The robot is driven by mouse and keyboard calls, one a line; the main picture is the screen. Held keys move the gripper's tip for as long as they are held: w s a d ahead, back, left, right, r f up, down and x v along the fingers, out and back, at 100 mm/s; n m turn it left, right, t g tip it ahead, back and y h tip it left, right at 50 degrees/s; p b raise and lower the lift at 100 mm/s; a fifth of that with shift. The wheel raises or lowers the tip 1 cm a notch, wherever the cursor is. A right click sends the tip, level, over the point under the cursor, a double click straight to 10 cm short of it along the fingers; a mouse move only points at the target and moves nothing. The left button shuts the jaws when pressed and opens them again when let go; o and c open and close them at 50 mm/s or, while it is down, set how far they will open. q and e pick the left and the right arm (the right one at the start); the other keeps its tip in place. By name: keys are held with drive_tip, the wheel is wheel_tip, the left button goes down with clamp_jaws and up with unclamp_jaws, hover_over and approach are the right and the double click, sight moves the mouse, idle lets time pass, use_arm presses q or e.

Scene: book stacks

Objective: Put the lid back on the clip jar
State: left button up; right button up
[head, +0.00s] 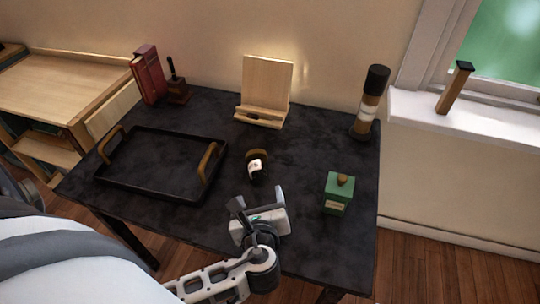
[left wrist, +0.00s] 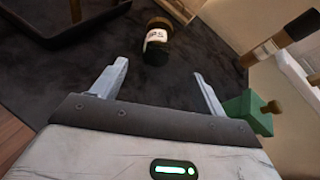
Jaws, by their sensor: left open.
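A small dark jar (head: 255,167) with a white label and a brownish upper part stands near the middle of the black table. It also shows in the left wrist view (left wrist: 157,36), beyond the fingers, where the label ends in letters like "PS". I cannot make out a separate lid or tell whether the jar's top is covered. My left gripper (head: 258,212) is open and empty, on the near side of the jar and apart from it. In the left wrist view its two fingers (left wrist: 160,72) are spread wide, with bare table between them. My right gripper is out of view.
A green box with a wooden knob (head: 338,194) stands right of my left gripper. A black tray (head: 147,190) with wooden handles lies left. A wooden stand (head: 267,85), red books (head: 149,75) and a tall dark-capped cylinder (head: 369,105) stand toward the back.

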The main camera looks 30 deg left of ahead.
sight(258, 175)
use_arm(q)
drive_tip(key=shift+w, duration=0.1)
drive_tip(key=shift+s+r, duration=0.1)
drive_tip(key=shift+s, duration=0.25)
drive_tip(key=x, duration=1)
drive_tip(key=shift+w+a+b, duration=0.25)
drive_tip(key=shift+w+b, duration=0.05)
drive_tip(key=x, duration=0.5)
drive_tip(key=shift+a, duration=0.1)
drive_tip(key=c, duration=1)
